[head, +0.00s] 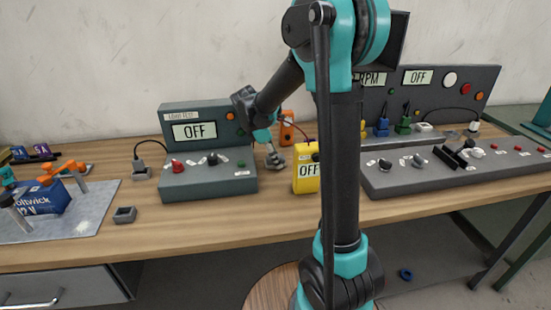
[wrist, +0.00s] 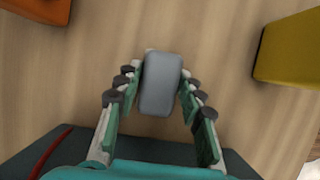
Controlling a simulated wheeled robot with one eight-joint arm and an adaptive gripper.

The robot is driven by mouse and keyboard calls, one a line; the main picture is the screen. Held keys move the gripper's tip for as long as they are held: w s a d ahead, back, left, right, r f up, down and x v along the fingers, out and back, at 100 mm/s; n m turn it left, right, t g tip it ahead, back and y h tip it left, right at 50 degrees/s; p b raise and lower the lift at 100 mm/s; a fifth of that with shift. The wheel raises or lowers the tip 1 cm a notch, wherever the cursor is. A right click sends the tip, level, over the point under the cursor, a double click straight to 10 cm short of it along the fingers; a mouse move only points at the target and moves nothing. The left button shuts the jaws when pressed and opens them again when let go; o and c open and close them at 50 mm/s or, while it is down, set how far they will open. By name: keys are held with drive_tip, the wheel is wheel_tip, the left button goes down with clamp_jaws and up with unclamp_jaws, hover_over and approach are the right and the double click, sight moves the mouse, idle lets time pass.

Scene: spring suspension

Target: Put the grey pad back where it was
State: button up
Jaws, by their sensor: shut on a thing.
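The grey pad (wrist: 161,84) is a rounded grey block. In the wrist view it sits between the fingertips of my gripper (wrist: 158,90), which is shut on it from both sides. In the head view my gripper (head: 272,154) is low over the wooden table, between the dark grey load test box and the yellow meter. The pad is hard to make out there among the fingers. I cannot tell whether it touches the table.
The load test box (head: 208,180) reads OFF, left of my gripper. The yellow meter (head: 306,181) is close on the right, an orange block (head: 287,128) behind. Bare wood (head: 220,220) lies in front.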

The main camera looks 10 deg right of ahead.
drive_tip(key=o, duration=1)
drive_tip(key=v, duration=1.2)
drive_tip(key=shift+r, duration=0.15)
drive_tip(key=shift+s, duration=0.15)
